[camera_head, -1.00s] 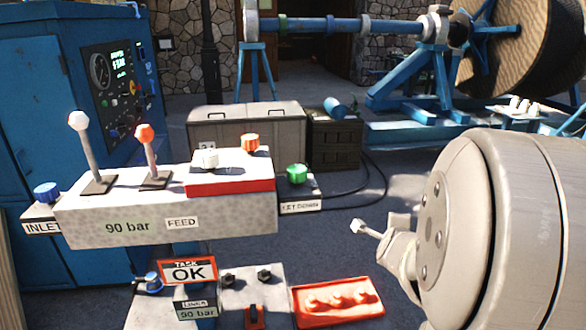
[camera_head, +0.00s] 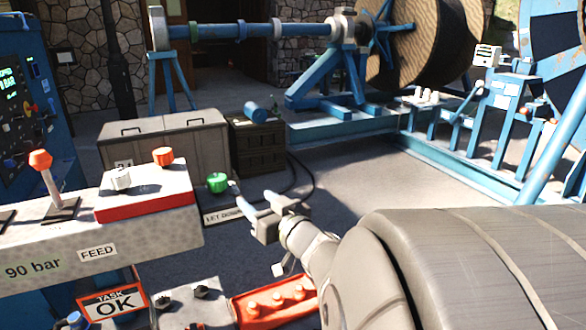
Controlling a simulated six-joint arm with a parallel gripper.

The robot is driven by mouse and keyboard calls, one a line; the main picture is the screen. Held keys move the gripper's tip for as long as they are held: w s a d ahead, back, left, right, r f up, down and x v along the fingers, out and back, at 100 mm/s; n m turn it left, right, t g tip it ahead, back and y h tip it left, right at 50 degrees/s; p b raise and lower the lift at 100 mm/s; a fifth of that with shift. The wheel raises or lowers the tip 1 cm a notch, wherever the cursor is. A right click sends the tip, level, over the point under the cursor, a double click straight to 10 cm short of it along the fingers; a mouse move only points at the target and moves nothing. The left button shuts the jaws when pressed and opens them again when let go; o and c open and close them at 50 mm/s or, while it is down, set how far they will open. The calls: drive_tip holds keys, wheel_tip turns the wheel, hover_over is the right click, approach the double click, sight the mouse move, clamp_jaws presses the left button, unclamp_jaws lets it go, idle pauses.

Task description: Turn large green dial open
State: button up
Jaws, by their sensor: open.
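The green dial (camera_head: 217,182) is a round knob on top of a small box at the right end of the grey control block. A white label reading "LET DOWN" (camera_head: 223,215) is on that box's front, partly covered. My gripper (camera_head: 250,205) is open, just right of the dial, with its fingers pointing left towards it. In this view the fingertips come close to the dial's right side. I cannot tell whether they touch it. The dial's turn angle is not clear.
Grey and dark crates (camera_head: 165,145) stand behind. Open floor lies to the right.

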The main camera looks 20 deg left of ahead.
sight(212, 177)
drive_tip(key=shift+n+g+y, duration=0.3)
drive_tip(key=shift+n+g, duration=0.4)
drive_tip(key=shift+n, duration=0.2)
drive_tip(key=x, duration=0.5)
drive_tip(key=s+x, duration=0.1)
drive_tip(key=x, duration=0.5)
drive_tip(key=a+x, duration=0.1)
drive_tip(key=x, duration=0.5)
drive_tip(key=shift+s, duration=0.35)
drive_tip(key=c, duration=0.7)
